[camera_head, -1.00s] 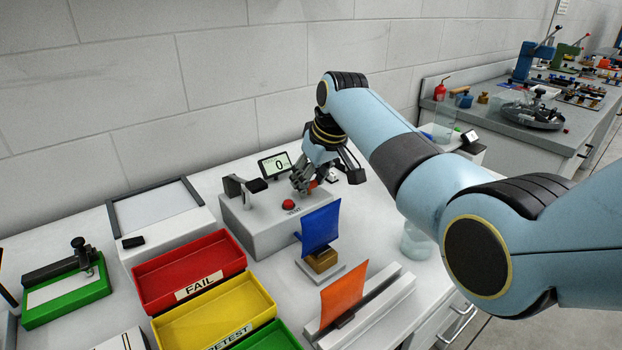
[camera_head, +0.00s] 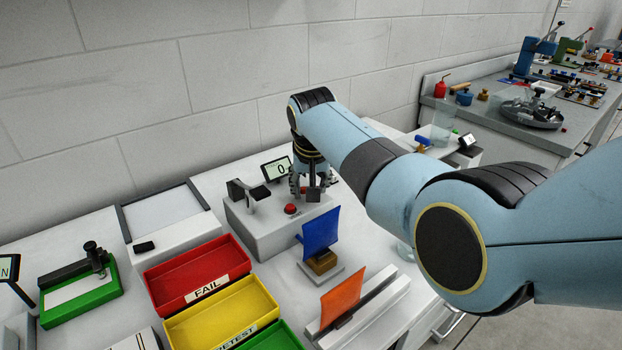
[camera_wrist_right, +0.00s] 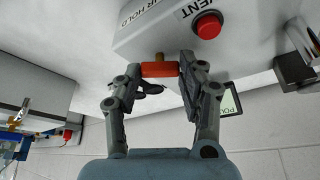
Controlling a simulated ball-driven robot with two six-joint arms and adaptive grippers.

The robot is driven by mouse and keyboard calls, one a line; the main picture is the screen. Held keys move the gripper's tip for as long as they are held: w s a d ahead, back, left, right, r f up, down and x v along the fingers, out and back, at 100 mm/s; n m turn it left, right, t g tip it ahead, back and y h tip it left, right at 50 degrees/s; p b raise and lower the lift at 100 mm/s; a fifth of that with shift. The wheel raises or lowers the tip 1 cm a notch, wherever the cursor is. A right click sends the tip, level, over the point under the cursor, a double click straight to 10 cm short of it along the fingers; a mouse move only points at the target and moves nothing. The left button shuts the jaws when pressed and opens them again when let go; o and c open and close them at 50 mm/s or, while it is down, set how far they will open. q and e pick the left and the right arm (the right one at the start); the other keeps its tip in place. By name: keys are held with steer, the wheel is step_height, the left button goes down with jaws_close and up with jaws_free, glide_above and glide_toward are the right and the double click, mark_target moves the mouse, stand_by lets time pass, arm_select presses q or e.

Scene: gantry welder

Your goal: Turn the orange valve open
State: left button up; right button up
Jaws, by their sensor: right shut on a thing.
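The orange valve (camera_wrist_right: 160,69) is a short orange bar handle on a small brass stem at the edge of the grey box (camera_wrist_right: 140,35), seen in the right wrist view. My right gripper (camera_wrist_right: 161,74) is shut on the orange valve, one finger on each side of it. In the head view my right gripper (camera_head: 308,190) points down at the back right of the grey box (camera_head: 258,232) and hides the valve. My left gripper is not in view.
A red button (camera_head: 291,209) and a small display (camera_head: 277,168) reading 0 are close by my right gripper. A blue flag-like plate (camera_head: 320,232) stands in front. Red (camera_head: 198,272) and yellow (camera_head: 222,312) trays lie at the front left.

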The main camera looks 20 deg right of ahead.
steer(key=m+h+b, duration=0.1)
steer(key=m, duration=0.1)
steer(key=shift+w+a+m, duration=0.1)
steer(key=shift+a+m, duration=0.05)
steer(key=shift+m, duration=0.25)
steer(key=shift+f+m+g+h+b, duration=0.1)
steer(key=shift+m+g+h+b, duration=0.3)
steer(key=shift+m, duration=0.5)
steer(key=m+g+h+b, duration=0.1)
steer(key=m+b, duration=0.3)
steer(key=shift+w+a, duration=0.1)
steer(key=shift+m+g+b, duration=0.5)
steer(key=shift+m+b, duration=0.9)
steer(key=shift+b, duration=0.3)
steer(key=o, duration=1.2)
steer(key=shift+c, duration=0.2)
